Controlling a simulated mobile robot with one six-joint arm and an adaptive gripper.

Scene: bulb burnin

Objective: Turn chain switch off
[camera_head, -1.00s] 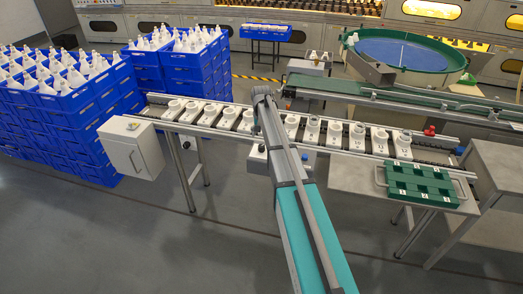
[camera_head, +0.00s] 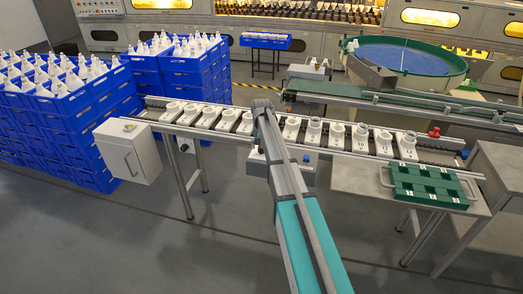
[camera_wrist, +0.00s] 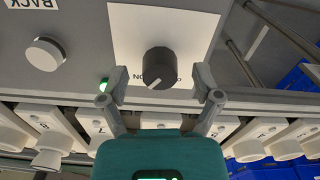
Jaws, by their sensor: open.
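A dark rotary knob (camera_wrist: 158,68) stands on a white plate (camera_wrist: 190,28) in the wrist view. A pale pointer mark on it slants toward the lower left. An upside-down word, apparently ON, shows left of the knob; the lettering at its right is mostly hidden. My gripper (camera_wrist: 160,84) is open, with one finger on each side of the knob and gaps between; I cannot tell how deep the fingertips reach. In the head view my arm hides the gripper and knob; part of a grey control box (camera_head: 309,161) shows beside the arm.
A white button (camera_wrist: 45,53) and a green light (camera_wrist: 103,85) sit left of the knob. A conveyor (camera_head: 340,152) carries several white sockets close by. A green tray (camera_head: 432,196) lies on a side table at right. Blue crates (camera_head: 95,108) stand at left.

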